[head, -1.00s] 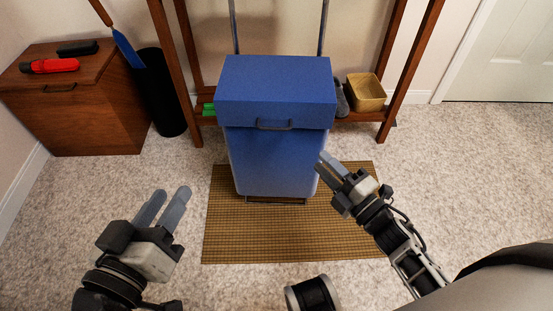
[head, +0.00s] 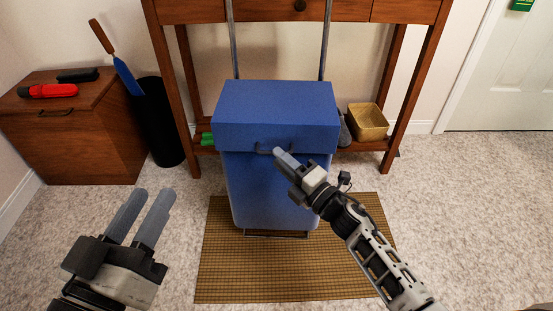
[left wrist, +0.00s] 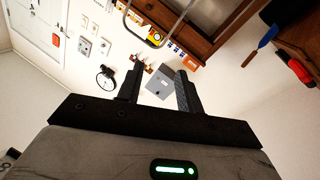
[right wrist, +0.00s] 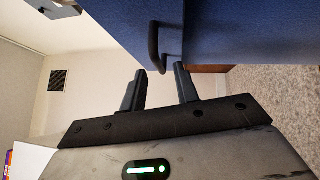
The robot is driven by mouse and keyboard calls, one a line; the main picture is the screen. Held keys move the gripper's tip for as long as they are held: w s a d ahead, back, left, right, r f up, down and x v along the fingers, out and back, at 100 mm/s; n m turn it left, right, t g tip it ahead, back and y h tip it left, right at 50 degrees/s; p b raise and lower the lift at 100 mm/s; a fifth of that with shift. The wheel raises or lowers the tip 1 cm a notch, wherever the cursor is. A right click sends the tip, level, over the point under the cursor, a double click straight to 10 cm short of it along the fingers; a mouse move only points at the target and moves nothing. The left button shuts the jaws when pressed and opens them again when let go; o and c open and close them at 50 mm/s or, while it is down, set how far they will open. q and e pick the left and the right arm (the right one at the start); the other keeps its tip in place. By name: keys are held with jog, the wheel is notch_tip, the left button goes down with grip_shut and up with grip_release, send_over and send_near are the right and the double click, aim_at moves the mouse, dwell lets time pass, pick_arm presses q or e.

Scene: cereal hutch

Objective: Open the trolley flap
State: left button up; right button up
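The blue trolley (head: 270,190) stands upright with its box-like flap (head: 276,105) down over the top. A dark bar handle (head: 263,150) sits on the flap's front; it also shows in the right wrist view (right wrist: 154,47). My right gripper (head: 284,160) is at the right end of the handle, partly covering it. In the right wrist view its fingers (right wrist: 160,78) are apart, with the handle just beyond and between the tips; I cannot tell whether they touch it. My left gripper (head: 148,195) is open and empty, low on the left, away from the trolley.
The trolley stands on a brown woven mat (head: 290,275). A wooden console table (head: 390,100) stands behind it, with a yellow basket (head: 368,122) on its lower shelf. A wooden cabinet (head: 80,140) and a black bin (head: 162,130) are at left. Carpet beside the mat is clear.

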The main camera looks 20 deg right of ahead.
jog(key=shift+x, duration=1.15)
grip_shut()
